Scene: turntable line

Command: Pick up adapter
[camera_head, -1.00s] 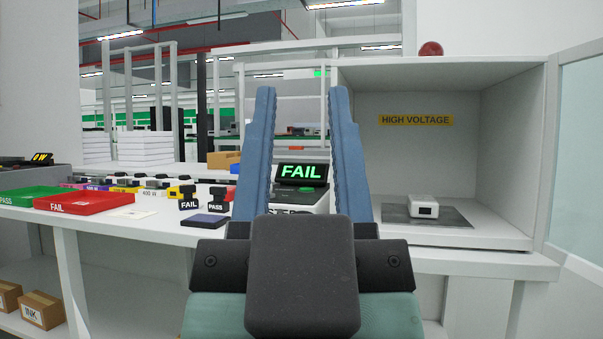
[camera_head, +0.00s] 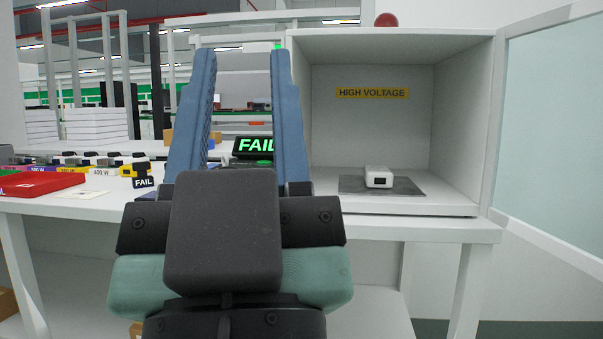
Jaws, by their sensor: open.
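The adapter looks to be the small white box with a dark end (camera_head: 378,177). It lies on a dark grey mat (camera_head: 425,184) inside an open white cabinet marked HIGH VOLTAGE (camera_head: 372,93). My gripper (camera_head: 239,52) is open, with two blue fingers pointing up and away from me. Nothing shows between the fingers except the background. The gripper is left of the adapter in the picture and apart from it. The adapter is in full view.
The cabinet's glass door (camera_head: 560,130) stands open at the right. A FAIL display (camera_head: 254,146) sits behind my gripper, partly hidden. A red tray (camera_head: 38,184), a FAIL stamp (camera_head: 143,177) and several small boxes occupy the bench at left.

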